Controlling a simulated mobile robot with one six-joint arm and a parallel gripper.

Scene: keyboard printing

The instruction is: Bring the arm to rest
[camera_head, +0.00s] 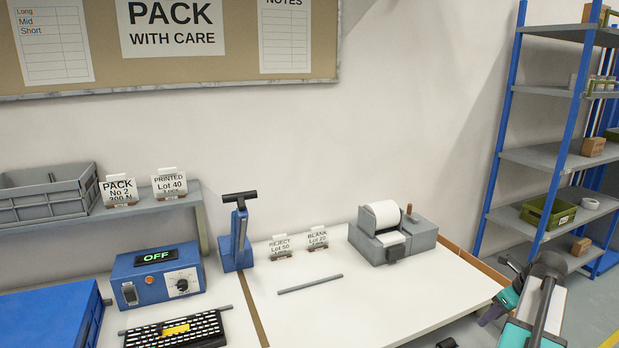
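My gripper (497,306) is at the lower right, off the right edge of the white table (350,310). It is dark with teal parts, and its fingers point left and down. Nothing shows between the fingers. My arm behind it runs out of the bottom of the picture. A black keyboard (200,328) with a yellow key patch lies at the front left, partly cut off by the lower edge.
A blue box reading OFF (156,281), a blue press (238,235) with a black handle, a grey rod (310,284) and a grey roll dispenser (392,238) stand on the tables. A blue shelf rack (545,160) stands at the right.

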